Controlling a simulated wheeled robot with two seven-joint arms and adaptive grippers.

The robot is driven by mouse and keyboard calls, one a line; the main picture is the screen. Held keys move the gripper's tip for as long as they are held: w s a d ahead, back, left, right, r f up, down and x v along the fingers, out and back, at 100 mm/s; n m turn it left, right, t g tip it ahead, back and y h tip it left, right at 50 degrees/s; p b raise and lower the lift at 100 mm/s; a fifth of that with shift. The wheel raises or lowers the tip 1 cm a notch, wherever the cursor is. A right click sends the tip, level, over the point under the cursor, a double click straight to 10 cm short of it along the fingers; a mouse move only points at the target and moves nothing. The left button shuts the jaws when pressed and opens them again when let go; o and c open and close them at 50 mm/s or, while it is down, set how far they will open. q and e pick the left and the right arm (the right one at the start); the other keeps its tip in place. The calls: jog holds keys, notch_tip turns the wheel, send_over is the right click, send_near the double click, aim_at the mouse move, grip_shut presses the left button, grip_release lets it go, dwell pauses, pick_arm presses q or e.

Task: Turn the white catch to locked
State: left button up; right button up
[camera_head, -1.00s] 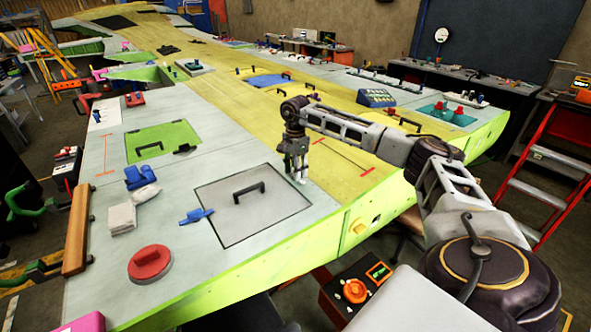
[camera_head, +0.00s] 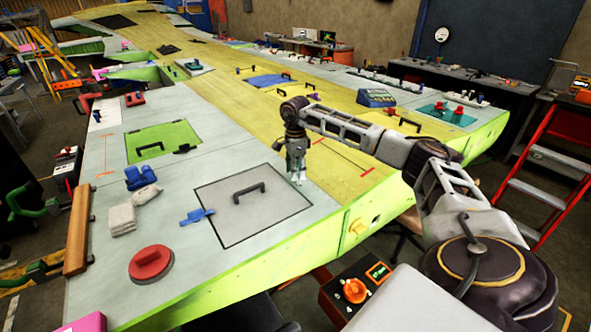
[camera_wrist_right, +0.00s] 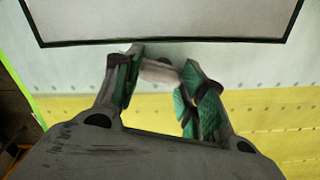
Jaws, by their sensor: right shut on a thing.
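The white catch (camera_wrist_right: 160,71) shows in the right wrist view as a short, pale bar lying between my fingertips, just outside the dark outline of a grey panel. My right gripper (camera_wrist_right: 157,73) is shut on it, with a green-padded finger at each end. In the head view my right gripper (camera_head: 298,180) points down at the right edge of the grey panel (camera_head: 240,222), and its fingers hide most of the catch. I cannot read from these views whether the catch is locked. My left gripper is not in view.
The panel has a dark handle (camera_head: 249,192) and a blue catch (camera_head: 197,216) on its left edge. A red disc (camera_head: 151,263), a white cloth stack (camera_head: 122,219) and a green panel (camera_head: 162,141) lie further left on the wing. The wing's front edge is close by.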

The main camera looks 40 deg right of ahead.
jog(key=m, duration=0.3)
jog(key=shift+r+m, duration=0.1)
jog(key=shift+m, duration=0.3)
jog(key=m, duration=0.3)
jog(key=shift+w+m+p, duration=0.1)
jog(key=shift+m+p, duration=0.3)
jog(key=m, duration=0.6)
jog(key=shift+w+m+p, duration=0.1)
jog(key=shift+m+p, duration=0.2)
jog(key=shift+m, duration=0.1)
jog(key=shift+r, duration=0.1)
jog(key=o, duration=1)
jog(key=shift+a, duration=0.1)
notch_tip(320, 180, up, 12)
jog(key=shift+f, duration=0.2)
dwell(0.5)
